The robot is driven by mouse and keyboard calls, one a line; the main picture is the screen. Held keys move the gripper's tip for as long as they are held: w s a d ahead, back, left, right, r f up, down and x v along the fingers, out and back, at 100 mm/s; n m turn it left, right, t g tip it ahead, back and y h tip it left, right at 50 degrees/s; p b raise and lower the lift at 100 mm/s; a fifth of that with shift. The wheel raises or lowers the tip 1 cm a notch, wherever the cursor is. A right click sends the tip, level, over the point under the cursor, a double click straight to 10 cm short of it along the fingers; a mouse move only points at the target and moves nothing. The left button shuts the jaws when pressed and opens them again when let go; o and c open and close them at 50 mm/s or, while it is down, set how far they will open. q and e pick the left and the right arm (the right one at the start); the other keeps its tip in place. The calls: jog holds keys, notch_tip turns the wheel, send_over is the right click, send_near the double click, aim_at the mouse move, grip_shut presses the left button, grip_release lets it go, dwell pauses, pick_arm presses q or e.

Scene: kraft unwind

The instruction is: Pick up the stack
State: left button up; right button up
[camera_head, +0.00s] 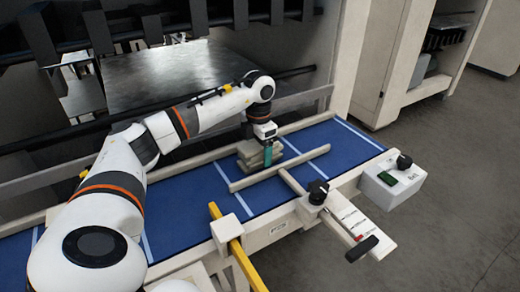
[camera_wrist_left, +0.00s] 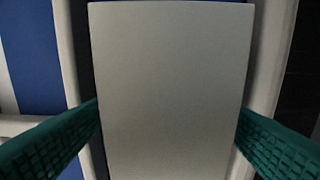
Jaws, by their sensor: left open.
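The stack (camera_head: 250,153), a small grey-beige pile, sits on the blue belt (camera_head: 203,196) between two light rails. My left gripper (camera_head: 267,155) is over the stack, pointing down. In the left wrist view the stack's flat pale top (camera_wrist_left: 172,90) fills the middle. The green fingers of my left gripper (camera_wrist_left: 170,140) stand apart, one on each side of the stack. I cannot tell whether the fingers touch its sides. The stack's lower part is partly hidden by the gripper in the head view. My right gripper is not in view.
A light guide rail (camera_head: 280,168) lies near the stack on the belt. A slide with a black knob (camera_head: 318,192) and a control box (camera_head: 392,183) stand at the front right. A yellow bar (camera_head: 237,245) is at the front. The belt is clear to the right.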

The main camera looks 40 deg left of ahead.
pick_arm(q)
jog(key=shift+f, duration=0.45)
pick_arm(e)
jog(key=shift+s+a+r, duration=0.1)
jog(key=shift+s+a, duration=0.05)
pick_arm(q)
jog(key=shift+c, duration=0.4)
jog(key=c, duration=1)
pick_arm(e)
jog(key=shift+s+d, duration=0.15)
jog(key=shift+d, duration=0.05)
